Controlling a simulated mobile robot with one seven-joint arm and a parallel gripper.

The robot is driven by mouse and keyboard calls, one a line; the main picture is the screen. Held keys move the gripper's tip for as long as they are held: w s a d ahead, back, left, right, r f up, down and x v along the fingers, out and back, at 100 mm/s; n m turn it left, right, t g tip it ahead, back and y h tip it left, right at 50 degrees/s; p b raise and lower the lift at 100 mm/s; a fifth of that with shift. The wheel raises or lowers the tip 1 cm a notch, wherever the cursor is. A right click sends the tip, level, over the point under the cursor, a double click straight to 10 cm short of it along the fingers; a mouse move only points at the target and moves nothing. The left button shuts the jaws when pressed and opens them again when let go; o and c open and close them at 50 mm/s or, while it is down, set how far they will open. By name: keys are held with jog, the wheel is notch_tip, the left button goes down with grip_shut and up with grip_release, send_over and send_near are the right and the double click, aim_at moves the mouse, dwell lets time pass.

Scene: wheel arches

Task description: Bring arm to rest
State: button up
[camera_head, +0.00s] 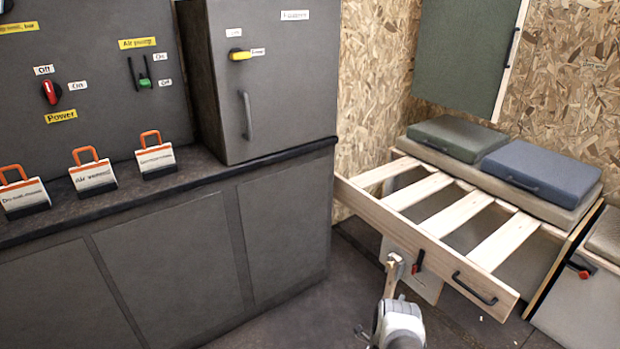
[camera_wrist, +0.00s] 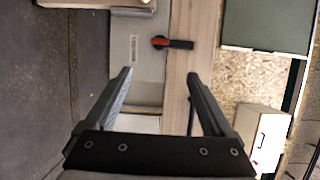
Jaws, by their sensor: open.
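My gripper (camera_wrist: 158,76) is open in the wrist view, with its two dark fingers wide apart and nothing held between them. Behind the fingers are a pale panel (camera_wrist: 150,62) and a wooden beam (camera_wrist: 181,60). A red and black latch (camera_wrist: 172,43) lies beyond the fingertips, apart from them. In the head view, part of my arm (camera_head: 398,325) shows at the bottom, in front of the slatted bed frame (camera_head: 440,250). My fingers cannot be made out clearly there.
The slatted frame is pulled out, with a black handle (camera_head: 474,288) on its front board. Green (camera_head: 455,138) and blue (camera_head: 540,168) cushions lie at its back. A dark counter (camera_head: 170,255) stands on the left, bearing several orange-handled tags and a cabinet (camera_head: 275,85). Some floor is clear between.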

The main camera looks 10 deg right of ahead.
jog(key=w+a+r+n+y, duration=0.2)
jog(key=w+r+n+y, duration=0.1)
jog(key=w+r, duration=0.6)
jog(key=w+a+r+n+y, duration=0.25)
jog(key=w+r, duration=0.45)
jog(key=r, duration=0.4)
jog(key=a+r+n+y, duration=0.2)
jog(key=a+r+n, duration=0.25)
jog(key=r, duration=0.55)
jog(key=a+r+n+y, duration=0.25)
jog(key=a+r, duration=0.25)
jog(key=r, duration=0.6)
jog(key=s+a+r+n+g+y, duration=0.1)
jog(key=s+a+r+n+g, duration=0.1)
jog(key=s+a+r+n, duration=0.45)
jog(key=s+a+r+n+g+y, duration=0.15)
jog(key=s+a+r, duration=0.25)
jog(key=s+r, duration=0.6)
jog(key=s+a+f+n+g, duration=0.1)
jog(key=s+a+n+g, duration=0.15)
jog(key=s, duration=1.25)
jog(key=s+a+n+g, duration=0.15)
jog(key=s+n, duration=0.25)
jog(key=s, duration=1)
notch_tip(320, 180, up, 28)
jog(key=s+p, duration=0.1)
jog(key=p, duration=2.7)
jog(key=shift+s, duration=0.15)
